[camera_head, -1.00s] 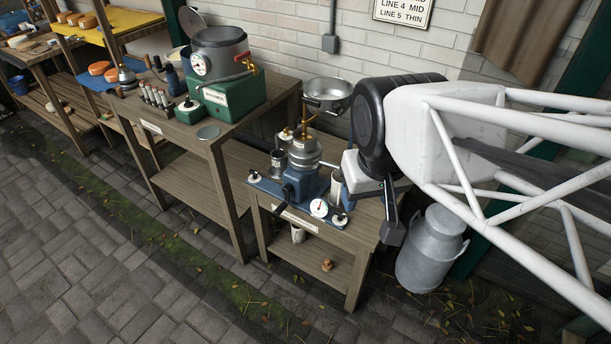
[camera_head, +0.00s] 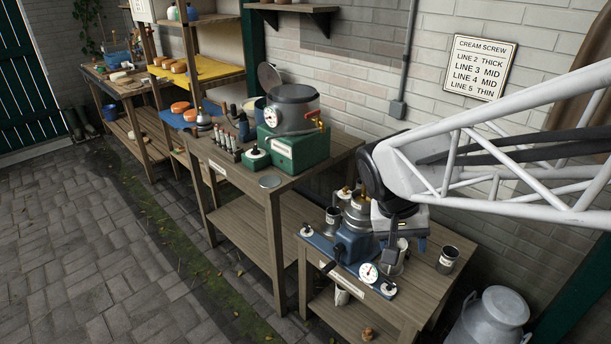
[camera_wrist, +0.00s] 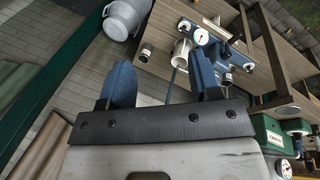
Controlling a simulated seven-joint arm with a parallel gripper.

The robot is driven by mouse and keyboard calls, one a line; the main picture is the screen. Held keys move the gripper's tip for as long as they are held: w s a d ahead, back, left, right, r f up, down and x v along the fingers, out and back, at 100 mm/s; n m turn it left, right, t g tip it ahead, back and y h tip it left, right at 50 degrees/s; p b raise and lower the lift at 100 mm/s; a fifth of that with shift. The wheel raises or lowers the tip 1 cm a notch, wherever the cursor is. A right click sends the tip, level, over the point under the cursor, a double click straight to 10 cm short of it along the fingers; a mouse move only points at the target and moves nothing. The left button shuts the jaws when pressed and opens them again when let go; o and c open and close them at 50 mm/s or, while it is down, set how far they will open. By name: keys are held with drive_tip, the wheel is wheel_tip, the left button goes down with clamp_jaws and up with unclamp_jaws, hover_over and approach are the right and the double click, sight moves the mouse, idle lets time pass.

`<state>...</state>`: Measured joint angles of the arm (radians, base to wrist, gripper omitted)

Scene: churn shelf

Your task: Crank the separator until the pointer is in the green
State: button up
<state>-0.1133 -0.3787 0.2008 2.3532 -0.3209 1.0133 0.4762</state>
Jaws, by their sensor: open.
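The separator (camera_head: 352,240) has a blue body and metal top and stands on a blue board on the low wooden table. Its crank (camera_head: 336,262) seems to be the short dark piece at the front left; its grip is hard to make out. A round white dial (camera_head: 368,272) sits at the board's front edge; it also shows in the wrist view (camera_wrist: 199,36). The pointer and green zone are too small to read. My gripper (camera_wrist: 162,68) is open, with two blue fingers apart and nothing held. In the head view it is above the table's right part, overlapping the separator.
A metal cup (camera_head: 447,259) stands at the low table's right. A milk can (camera_head: 494,317) is on the floor beside it. The taller table (camera_head: 225,165) at left holds a green machine (camera_head: 293,150). A cream-screw sign (camera_head: 479,67) hangs on the brick wall.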

drive_tip(key=w+a+f+m+g+h, duration=0.1)
drive_tip(key=w+a+f+h, duration=0.2)
drive_tip(key=w+f, duration=0.6)
drive_tip(key=t+h, duration=0.6)
approach(326, 267)
drive_tip(key=d+f, duration=0.1)
drive_tip(key=f, duration=0.1)
drive_tip(key=shift+w+r+m, duration=0.1)
drive_tip(key=shift+w+m, duration=0.2)
drive_tip(key=shift+w, duration=0.2)
drive_tip(key=shift+d, duration=0.25)
drive_tip(key=shift+x, duration=4)
drive_tip(key=shift+d, duration=0.3)
drive_tip(key=c, duration=1)
